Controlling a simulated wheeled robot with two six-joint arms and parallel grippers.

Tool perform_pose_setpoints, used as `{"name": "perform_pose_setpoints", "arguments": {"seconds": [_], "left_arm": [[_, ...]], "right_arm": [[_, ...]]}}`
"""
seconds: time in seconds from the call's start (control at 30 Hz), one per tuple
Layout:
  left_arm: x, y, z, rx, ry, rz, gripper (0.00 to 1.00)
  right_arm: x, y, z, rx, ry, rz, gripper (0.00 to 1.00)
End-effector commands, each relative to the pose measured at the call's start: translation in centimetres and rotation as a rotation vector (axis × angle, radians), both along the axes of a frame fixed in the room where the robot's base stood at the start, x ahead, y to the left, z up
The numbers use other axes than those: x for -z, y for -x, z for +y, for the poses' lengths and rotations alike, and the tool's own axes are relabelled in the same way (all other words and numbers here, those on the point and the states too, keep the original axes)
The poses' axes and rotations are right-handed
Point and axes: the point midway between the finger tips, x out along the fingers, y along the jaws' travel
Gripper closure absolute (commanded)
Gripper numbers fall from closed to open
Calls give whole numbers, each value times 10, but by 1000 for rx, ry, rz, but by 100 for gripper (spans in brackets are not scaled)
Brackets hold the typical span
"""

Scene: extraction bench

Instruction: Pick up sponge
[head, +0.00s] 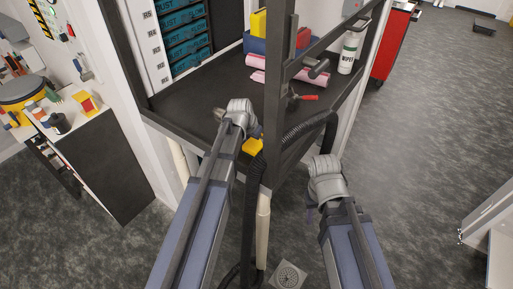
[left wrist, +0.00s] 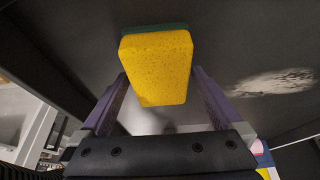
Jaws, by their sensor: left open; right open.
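A yellow sponge (left wrist: 158,66) with a dark green layer along its far edge is close up in the left wrist view, against a dark surface. My left gripper (left wrist: 160,80) is open, with one purple finger at each side of the sponge; I cannot tell whether they touch it. In the head view my left gripper (head: 222,115) is over the dark bench, mostly hidden by its own wrist. A yellow block (head: 253,146) shows beside that arm at the post; I cannot tell whether it is the same sponge. My right gripper (head: 311,212) is mostly hidden below its wrist, away from the sponge.
A dark upright post (head: 279,90) stands between my arms, with a black hose (head: 307,128) beside it. Pink rolls (head: 289,84), a blue bin (head: 262,45), a red-handled tool (head: 304,97) and a white wipes canister (head: 350,50) are on the bench (head: 190,105).

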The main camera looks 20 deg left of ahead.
Motion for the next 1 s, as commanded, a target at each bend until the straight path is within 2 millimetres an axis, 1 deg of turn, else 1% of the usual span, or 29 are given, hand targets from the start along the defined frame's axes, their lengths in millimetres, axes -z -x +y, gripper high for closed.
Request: {"name": "perform_pose_setpoints", "arguments": {"seconds": [0.87,1.0], "left_arm": [[4,0,0,0,0,0,0],[4,0,0,0,0,0,15]], "right_arm": [[4,0,0,0,0,0,56],[4,0,0,0,0,0,56]]}}
